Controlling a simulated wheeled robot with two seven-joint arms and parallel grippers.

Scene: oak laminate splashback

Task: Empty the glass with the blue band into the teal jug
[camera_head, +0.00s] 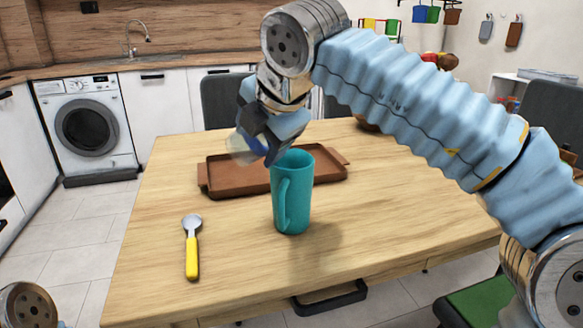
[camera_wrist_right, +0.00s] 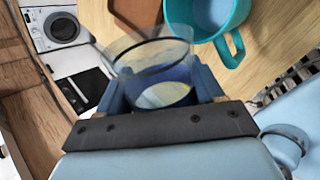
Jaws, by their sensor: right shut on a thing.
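The glass with the blue band (camera_head: 240,148) is held in my right gripper (camera_head: 262,138), tilted, above the tray and up and left of the jug's mouth. In the right wrist view the clear glass (camera_wrist_right: 150,52) sits between the two fingers, with its blue band low on the wall. I cannot tell what is in it. The teal jug (camera_head: 294,205) stands upright on the table, handle towards me. In the wrist view the jug (camera_wrist_right: 238,50) shows its open mouth beside the glass rim, with pale blue inside. My left gripper is out of view.
A brown tray (camera_head: 225,185) lies behind the jug on the wooden table (camera_head: 160,235). A spoon with a yellow handle (camera_head: 192,255) lies at the left. The table's front right is clear. Dark chairs (camera_head: 222,100) stand behind.

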